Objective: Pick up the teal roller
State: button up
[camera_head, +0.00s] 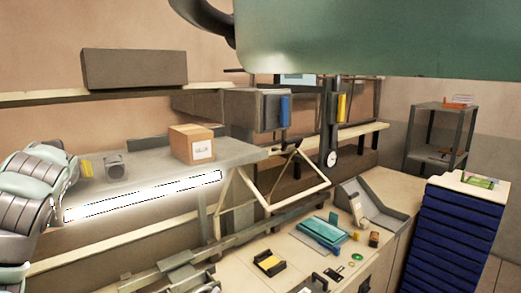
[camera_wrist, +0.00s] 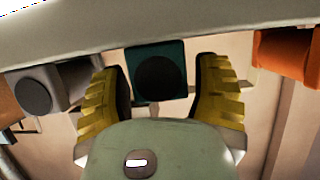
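The teal roller (camera_wrist: 133,57), a teal block with a dark round face, shows in the wrist view between the two yellow fingers of my gripper (camera_wrist: 161,82). The gripper is open. The roller's left edge lies close to the left finger, with a narrow gap at the right finger. I cannot tell how deep it sits between them. In the head view my gripper is at the far left over the shelf, with one yellow finger (camera_head: 86,168) showing. The teal roller is not visible there.
A grey roller (camera_head: 113,167) stands right of my gripper on the grey shelf (camera_head: 135,182), also seen in the wrist view (camera_wrist: 72,78). An orange object (camera_wrist: 285,50) is on the other side. A cardboard box (camera_head: 192,144) stands farther right. A long brown box (camera_head: 134,69) sits above.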

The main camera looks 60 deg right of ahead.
jog(key=c, duration=1)
jog(key=shift+r, duration=0.15)
